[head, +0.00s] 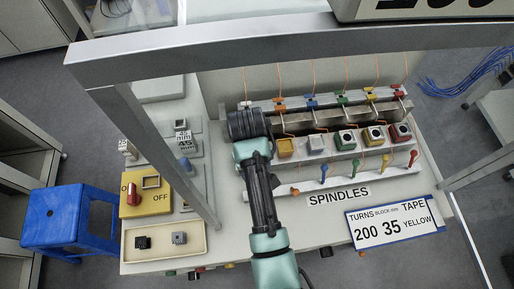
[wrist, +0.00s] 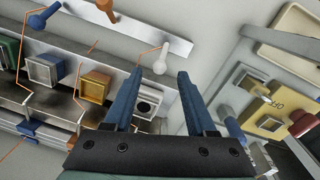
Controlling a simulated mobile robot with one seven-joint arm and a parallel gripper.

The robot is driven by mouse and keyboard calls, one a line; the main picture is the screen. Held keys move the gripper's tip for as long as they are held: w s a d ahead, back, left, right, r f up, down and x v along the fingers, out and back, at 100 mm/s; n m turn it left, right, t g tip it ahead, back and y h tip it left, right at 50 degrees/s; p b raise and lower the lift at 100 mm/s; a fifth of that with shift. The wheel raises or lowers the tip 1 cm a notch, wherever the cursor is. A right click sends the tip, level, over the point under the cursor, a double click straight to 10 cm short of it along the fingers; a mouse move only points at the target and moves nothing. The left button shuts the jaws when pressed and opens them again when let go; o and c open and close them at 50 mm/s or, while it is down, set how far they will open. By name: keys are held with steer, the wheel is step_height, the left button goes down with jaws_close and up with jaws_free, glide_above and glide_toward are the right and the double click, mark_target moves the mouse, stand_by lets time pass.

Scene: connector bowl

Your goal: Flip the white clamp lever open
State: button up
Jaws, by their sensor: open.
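The white lever (wrist: 161,58) shows in the wrist view on the pale front rail, with a round head and a short stem. It lies between the two blue fingertips of my gripper (wrist: 159,76), seen along the view. The gripper is open, with a clear gap between its fingers. I cannot tell whether either finger touches the lever. In the head view my gripper (head: 246,124) is at the left end of the spindle rows; its fingertips cannot be made out, and my arm hides the white lever.
An orange lever (wrist: 104,8) and a blue lever (wrist: 46,15) stand beside the white one. A white-framed block (wrist: 148,102) and a yellow block (wrist: 94,86) sit behind the rail. In the head view, a yellow switch box (head: 146,202) and a beige tray (head: 163,240) lie left.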

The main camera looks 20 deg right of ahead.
steer(key=shift+d+f, duration=0.2)
steer(key=shift+f, duration=2.55)
jaws_close()
